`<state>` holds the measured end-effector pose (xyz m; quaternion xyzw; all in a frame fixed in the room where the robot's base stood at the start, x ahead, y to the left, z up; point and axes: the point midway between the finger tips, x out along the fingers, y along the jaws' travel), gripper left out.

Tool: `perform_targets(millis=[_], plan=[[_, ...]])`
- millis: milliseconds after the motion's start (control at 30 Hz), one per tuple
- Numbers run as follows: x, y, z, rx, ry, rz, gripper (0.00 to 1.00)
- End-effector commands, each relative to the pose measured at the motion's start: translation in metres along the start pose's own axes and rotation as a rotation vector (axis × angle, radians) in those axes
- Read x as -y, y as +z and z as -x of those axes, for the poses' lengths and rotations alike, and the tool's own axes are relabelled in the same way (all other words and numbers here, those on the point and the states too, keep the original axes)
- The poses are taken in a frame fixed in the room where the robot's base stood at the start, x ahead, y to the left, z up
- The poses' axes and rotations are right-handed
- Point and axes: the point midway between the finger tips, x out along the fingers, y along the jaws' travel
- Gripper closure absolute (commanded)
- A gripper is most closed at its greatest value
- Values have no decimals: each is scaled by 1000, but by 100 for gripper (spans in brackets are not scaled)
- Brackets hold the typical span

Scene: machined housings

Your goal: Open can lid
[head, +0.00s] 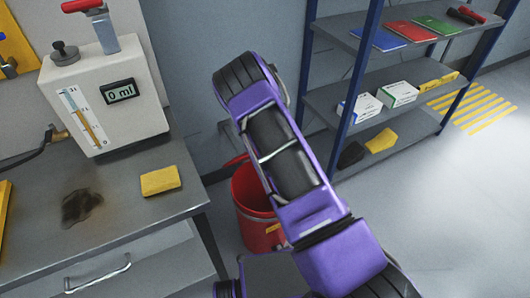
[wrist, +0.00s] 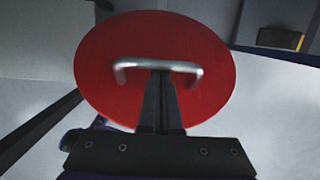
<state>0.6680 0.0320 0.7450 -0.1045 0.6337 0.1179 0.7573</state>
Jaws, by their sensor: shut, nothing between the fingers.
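The red can (head: 252,215) stands on the floor between the workbench and the shelf, partly hidden behind my purple arm. A thin red edge (head: 236,160) shows above it beside the arm; I cannot tell from the head view how the lid sits. In the wrist view the round red lid (wrist: 110,90) fills the middle, with a silver bar handle (wrist: 190,67) across it. My gripper (wrist: 160,73) is shut and empty, its fingertips overlapping the middle of the handle in the picture. I cannot tell whether they touch it. My gripper is hidden in the head view.
A grey workbench (head: 135,215) at left carries a white dispenser reading 0 ml (head: 105,95), a yellow sponge (head: 160,181) and a dark stain (head: 80,206). A blue-framed shelf (head: 362,75) with boxes and folders stands right. Floor at right is clear.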

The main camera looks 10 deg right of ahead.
Motion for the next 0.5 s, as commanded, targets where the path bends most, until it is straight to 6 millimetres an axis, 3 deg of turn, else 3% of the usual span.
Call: perform_targets(millis=[200,500], plan=[[1,32,4,2,-1,3,100],[2,59,8,1,-1,1,100]])
